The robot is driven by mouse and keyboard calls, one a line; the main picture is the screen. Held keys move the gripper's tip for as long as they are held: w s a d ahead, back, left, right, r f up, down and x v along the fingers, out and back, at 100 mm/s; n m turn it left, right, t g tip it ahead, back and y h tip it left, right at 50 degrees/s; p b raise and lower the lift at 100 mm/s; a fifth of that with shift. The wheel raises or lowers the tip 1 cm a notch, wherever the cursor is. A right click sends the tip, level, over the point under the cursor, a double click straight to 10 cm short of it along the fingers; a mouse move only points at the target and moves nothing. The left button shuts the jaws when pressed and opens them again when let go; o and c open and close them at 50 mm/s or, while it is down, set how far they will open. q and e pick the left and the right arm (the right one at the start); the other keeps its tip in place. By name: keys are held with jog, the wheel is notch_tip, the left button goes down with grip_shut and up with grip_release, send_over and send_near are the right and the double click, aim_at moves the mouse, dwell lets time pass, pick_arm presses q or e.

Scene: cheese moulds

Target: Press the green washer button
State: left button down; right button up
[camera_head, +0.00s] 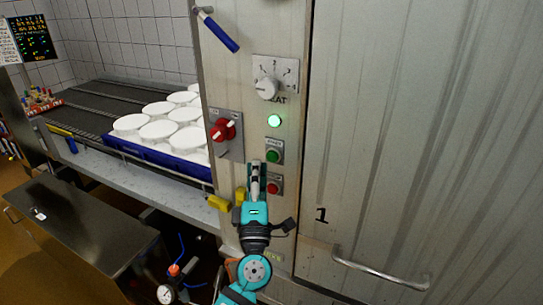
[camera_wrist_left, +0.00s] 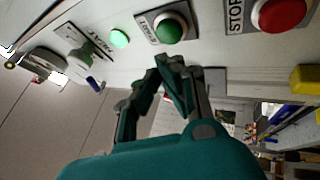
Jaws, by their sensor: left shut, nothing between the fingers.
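The green button (camera_head: 273,156) is a round dome on a small grey plate on the pale machine panel. In the left wrist view the closed fingertips (camera_wrist_left: 170,63) lie just below the button in the picture. Whether they touch anything is unclear, but a gap to the button seems to show. My right gripper is not in view.
A red STOP button (camera_wrist_left: 282,13) sits beside the green one, and below it in the head view (camera_head: 274,187). A lit green lamp (camera_head: 274,121), a dial (camera_head: 266,88) and a red rotary switch (camera_head: 223,130) are nearby. White moulds (camera_head: 158,131) stand left; a metal door (camera_head: 420,150) is right.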

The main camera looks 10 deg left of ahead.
pick_arm(q)
jog(key=s, duration=0.1)
jog(key=s+a+p, duration=0.1)
jog(key=s, duration=0.1)
jog(key=shift+s+a, duration=0.15)
jog(key=shift+s, duration=0.1)
dwell(0.4)
